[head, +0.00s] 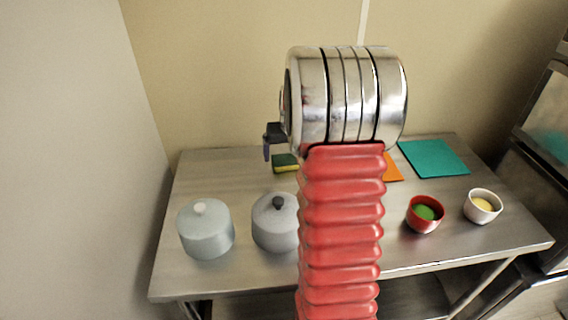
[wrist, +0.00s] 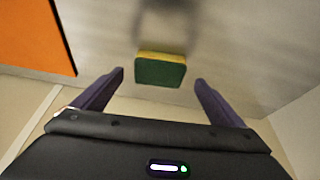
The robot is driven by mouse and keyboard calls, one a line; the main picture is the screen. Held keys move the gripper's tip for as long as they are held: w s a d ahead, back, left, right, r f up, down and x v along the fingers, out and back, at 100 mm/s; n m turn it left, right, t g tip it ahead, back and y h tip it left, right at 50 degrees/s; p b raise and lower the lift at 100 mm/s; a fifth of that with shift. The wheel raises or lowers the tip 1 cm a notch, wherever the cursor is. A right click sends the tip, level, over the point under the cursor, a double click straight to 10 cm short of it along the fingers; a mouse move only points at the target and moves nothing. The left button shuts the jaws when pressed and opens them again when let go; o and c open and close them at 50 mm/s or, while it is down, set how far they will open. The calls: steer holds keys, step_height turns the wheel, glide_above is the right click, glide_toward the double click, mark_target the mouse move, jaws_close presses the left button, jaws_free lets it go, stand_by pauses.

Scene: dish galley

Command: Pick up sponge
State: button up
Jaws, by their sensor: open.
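The sponge (wrist: 160,72) has a dark green side and a yellow side. In the wrist view it lies on the metal table just beyond my gripper (wrist: 161,80), roughly centred between the two spread fingers. The fingers are open and nothing is held between them. In the head view the sponge (head: 286,163) is at the back left of the table, partly hidden by my arm. My gripper (head: 268,145) shows there as a small dark shape just above and left of the sponge.
On the metal table (head: 340,262) stand a pale blue lidded pot (head: 206,232) and a grey lidded pot (head: 272,228) at front left. A red bowl (head: 421,222) and white bowl (head: 480,212) are at right. A teal mat (head: 433,157) and orange mat (head: 393,168) lie behind.

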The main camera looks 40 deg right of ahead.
mark_target(285, 159)
steer(key=shift+x, duration=2.1)
steer(key=shift+c, duration=0.7)
steer(key=c, duration=1)
steer(key=shift+o, duration=0.2)
steer(key=shift+r, duration=0.15)
step_height(285, 159, up, 10)
steer(key=o, duration=0.5)
steer(key=shift+c, duration=0.2)
steer(key=c, duration=0.4)
